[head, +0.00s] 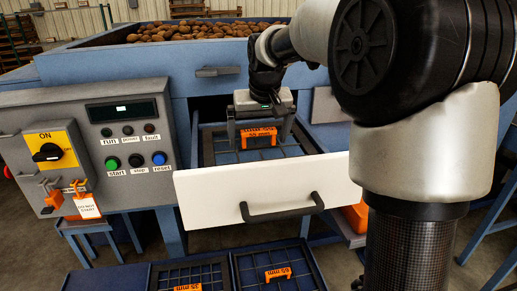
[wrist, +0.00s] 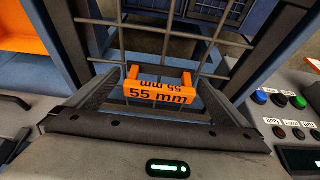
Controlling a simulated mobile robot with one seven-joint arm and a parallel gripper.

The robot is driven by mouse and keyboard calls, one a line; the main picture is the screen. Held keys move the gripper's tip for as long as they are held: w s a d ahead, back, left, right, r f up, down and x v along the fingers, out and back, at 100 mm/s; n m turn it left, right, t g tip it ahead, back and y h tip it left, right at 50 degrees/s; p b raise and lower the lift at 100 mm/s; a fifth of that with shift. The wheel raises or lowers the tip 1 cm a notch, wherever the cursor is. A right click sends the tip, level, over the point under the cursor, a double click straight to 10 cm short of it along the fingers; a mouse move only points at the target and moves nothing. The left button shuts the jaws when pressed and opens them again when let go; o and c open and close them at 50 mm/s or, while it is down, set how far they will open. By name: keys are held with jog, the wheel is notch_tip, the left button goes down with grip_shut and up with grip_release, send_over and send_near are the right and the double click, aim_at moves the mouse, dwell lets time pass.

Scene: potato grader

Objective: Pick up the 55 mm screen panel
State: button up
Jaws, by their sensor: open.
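The 55 mm screen panel is a dark grid (head: 272,153) with an orange handle (head: 258,138). It lies inside the open drawer behind the white front (head: 255,192). In the wrist view the orange handle marked "55 mm" (wrist: 160,91) stands between my finger pads, and grid bars (wrist: 215,40) run behind it. My gripper (head: 260,135) is open over the handle, a finger on either side of it. I cannot tell whether either finger touches it. Part of the grid is hidden by my gripper and the drawer front.
Potatoes (head: 200,31) fill the hopper above. More screen panels with orange handles (head: 278,274) lie in a rack below the drawer. The drawer handle (head: 282,210) juts forward.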

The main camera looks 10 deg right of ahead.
jog(key=c, duration=1.7)
jog(key=shift+r, duration=0.15)
jog(key=shift+c, duration=1)
